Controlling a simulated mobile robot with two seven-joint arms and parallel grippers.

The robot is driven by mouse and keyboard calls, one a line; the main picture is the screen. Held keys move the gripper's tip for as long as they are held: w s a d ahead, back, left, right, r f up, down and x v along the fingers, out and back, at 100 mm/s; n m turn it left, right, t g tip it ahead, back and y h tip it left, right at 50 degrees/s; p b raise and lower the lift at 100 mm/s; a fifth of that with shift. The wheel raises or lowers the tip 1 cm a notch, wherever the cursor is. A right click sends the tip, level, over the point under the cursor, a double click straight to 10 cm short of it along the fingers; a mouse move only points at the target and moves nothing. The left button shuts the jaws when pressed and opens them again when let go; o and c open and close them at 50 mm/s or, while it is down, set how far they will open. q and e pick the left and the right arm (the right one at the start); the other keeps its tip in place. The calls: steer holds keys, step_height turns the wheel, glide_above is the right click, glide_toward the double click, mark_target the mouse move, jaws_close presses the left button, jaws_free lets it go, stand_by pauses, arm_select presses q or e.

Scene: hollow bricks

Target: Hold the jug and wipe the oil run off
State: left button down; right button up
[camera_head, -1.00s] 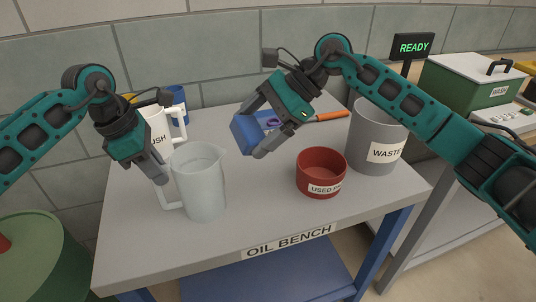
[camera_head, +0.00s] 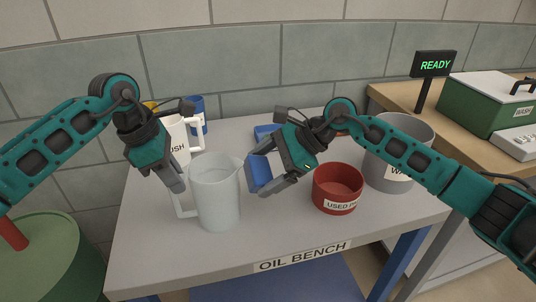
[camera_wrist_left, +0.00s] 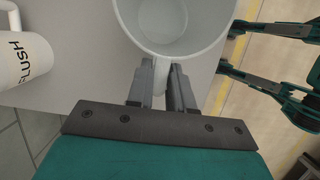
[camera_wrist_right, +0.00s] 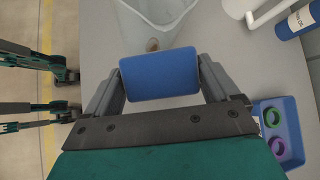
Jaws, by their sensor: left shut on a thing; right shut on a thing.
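The translucent jug (camera_head: 216,200) stands upright on the oil bench, its handle to the left. My left gripper (camera_head: 178,184) is shut on that handle; in the left wrist view the fingers (camera_wrist_left: 162,88) clasp it below the jug's rim (camera_wrist_left: 205,48). My right gripper (camera_head: 272,180) is shut on a blue pad (camera_head: 258,173) and holds it just right of the jug, apart from it in the head view. In the right wrist view the pad (camera_wrist_right: 160,75) is between the fingers, and a small brown oil mark (camera_wrist_right: 152,45) shows on the jug's side beyond it.
A red used-pads bin (camera_head: 337,188) and a grey waste bin (camera_head: 398,150) stand right of my right gripper. A blue tray with rings (camera_wrist_right: 278,132) lies nearby. The bench front is clear.

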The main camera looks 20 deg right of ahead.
steer(key=shift+a+f, duration=0.25)
steer(key=shift+f, duration=1.25)
steer(key=shift+a+f, duration=0.2)
steer(key=shift+f, duration=1.3)
steer(key=shift+a, duration=0.3)
steer(key=shift+r, duration=3.25)
steer(key=shift+f, duration=3.25)
steer(key=shift+r, duration=3.25)
steer(key=shift+f, duration=2.6)
